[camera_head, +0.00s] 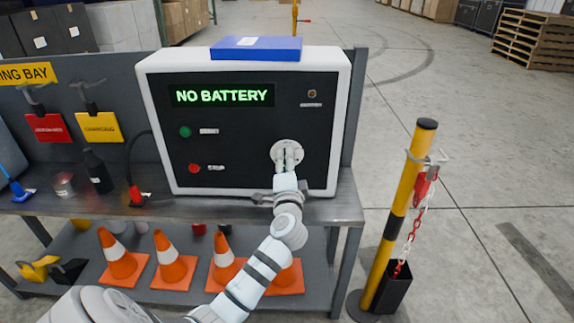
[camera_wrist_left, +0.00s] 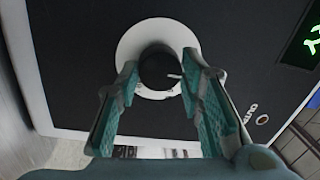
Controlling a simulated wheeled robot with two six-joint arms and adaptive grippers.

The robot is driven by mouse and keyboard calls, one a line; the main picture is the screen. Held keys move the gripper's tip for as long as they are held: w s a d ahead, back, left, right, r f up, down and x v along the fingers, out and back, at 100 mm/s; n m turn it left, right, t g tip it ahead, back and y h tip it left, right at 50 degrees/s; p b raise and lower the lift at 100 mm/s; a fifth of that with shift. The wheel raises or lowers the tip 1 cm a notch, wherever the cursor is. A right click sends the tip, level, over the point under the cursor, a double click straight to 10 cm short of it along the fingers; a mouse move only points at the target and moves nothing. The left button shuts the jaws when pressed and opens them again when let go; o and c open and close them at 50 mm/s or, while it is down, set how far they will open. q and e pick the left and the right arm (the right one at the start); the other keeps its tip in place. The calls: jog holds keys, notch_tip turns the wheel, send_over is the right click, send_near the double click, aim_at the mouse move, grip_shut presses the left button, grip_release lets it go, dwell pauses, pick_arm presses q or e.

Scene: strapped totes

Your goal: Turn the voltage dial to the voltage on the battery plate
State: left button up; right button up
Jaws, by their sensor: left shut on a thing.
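The charger (camera_head: 235,130) is a black panel in a white housing on the bench, and its display (camera_head: 225,96) reads "NO BATTERY" in green. The voltage dial (camera_wrist_left: 158,71) is a black knob with a white mark on a round white plate (camera_head: 277,151) at the panel's lower right. My left gripper (camera_head: 288,158) is shut on the dial, with one finger on each side of it in the wrist view (camera_wrist_left: 160,74). In the head view the gripper hides the knob. The scale numbers are unreadable, and I see no battery plate. My right gripper is not in view.
A blue flat object (camera_head: 256,49) lies on the charger. Green (camera_head: 185,132) and red (camera_head: 194,168) buttons sit left of the dial. A black bottle (camera_head: 97,172) stands on the bench. Orange cones (camera_head: 174,258) stand on the shelf below. A yellow-black post (camera_head: 398,220) stands right.

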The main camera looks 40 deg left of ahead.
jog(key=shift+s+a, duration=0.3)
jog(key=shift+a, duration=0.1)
pick_arm(q)
jog(key=o, duration=1.1)
jog(key=shift+o, duration=0.3)
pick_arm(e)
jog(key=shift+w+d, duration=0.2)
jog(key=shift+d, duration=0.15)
pick_arm(q)
jog(key=v, duration=0.7)
jog(key=shift+s+d, duration=0.15)
jog(key=shift+s, duration=0.05)
